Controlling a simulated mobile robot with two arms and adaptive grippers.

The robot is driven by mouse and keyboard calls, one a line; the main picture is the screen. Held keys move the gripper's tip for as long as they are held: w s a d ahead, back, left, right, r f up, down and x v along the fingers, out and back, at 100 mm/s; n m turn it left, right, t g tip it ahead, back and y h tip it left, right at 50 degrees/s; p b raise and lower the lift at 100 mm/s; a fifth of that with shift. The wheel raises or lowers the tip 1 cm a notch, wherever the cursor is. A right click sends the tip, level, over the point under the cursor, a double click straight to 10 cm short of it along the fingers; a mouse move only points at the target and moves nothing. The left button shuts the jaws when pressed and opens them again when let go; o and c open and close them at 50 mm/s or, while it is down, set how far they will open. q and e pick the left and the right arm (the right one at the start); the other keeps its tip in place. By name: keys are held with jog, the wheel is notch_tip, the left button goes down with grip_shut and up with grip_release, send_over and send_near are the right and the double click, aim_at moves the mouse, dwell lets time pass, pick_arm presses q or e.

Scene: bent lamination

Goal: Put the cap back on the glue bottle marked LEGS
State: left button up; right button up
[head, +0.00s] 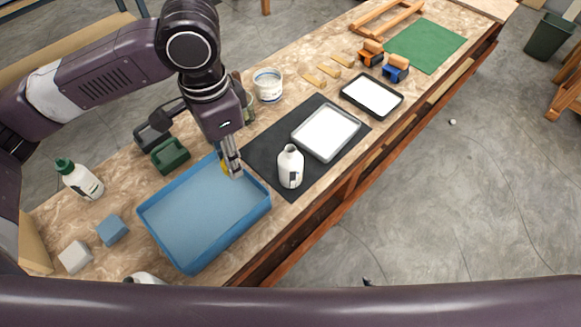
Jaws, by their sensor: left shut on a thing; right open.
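A white bottle (290,168) stands upright on the black mat (263,148). Its top looks open and dark, and its label is too small to read. My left gripper (231,170) points down over the far right part of the blue tray and is shut on a small yellow thing (226,168), mostly hidden by the fingers; it may be a cap. It is apart from the bottle, to its left. Another white bottle (146,278) is partly hidden behind my arm at the bottom. A white bottle with a green cap (79,179) stands at the left. My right gripper is not in view.
The blue tray (190,268) looks empty. A white-filled tray (327,132) lies on the mat beside the bottle, with a black tray (372,95) beyond. A white tub (268,85) and green box (170,155) stand behind. A small white thing (452,122) lies on the floor.

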jog(key=w+a+r+t+y, duration=0.1)
jog(key=w+a+r+t, duration=0.2)
jog(key=w+r, duration=0.55)
pick_arm(q)
jog(key=w+d+r+m, duration=0.1)
jog(key=w+d+m, duration=0.1)
jog(key=m, duration=0.5)
jog(key=w+d+r+m, duration=0.1)
jog(key=w+d+m, duration=0.2)
jog(key=d+m, duration=0.2)
jog(key=w+d+r+m, duration=0.1)
jog(key=d+m, duration=0.3)
jog(key=m, duration=0.5)
jog(key=shift+w+d+m, duration=0.25)
jog(key=shift+w+m, duration=0.05)
jog(key=shift+w, duration=0.4)
pick_arm(e)
jog(key=n+t+y, duration=0.4)
jog(key=t+y, duration=0.1)
jog(key=y, duration=0.3)
send_near(298, 171)
jog(key=shift+w+a+r, duration=0.15)
jog(key=shift+w+a, duration=0.15)
jog(key=shift+w, duration=0.05)
jog(key=x, duration=1.2)
jog(key=shift+c, duration=0.3)
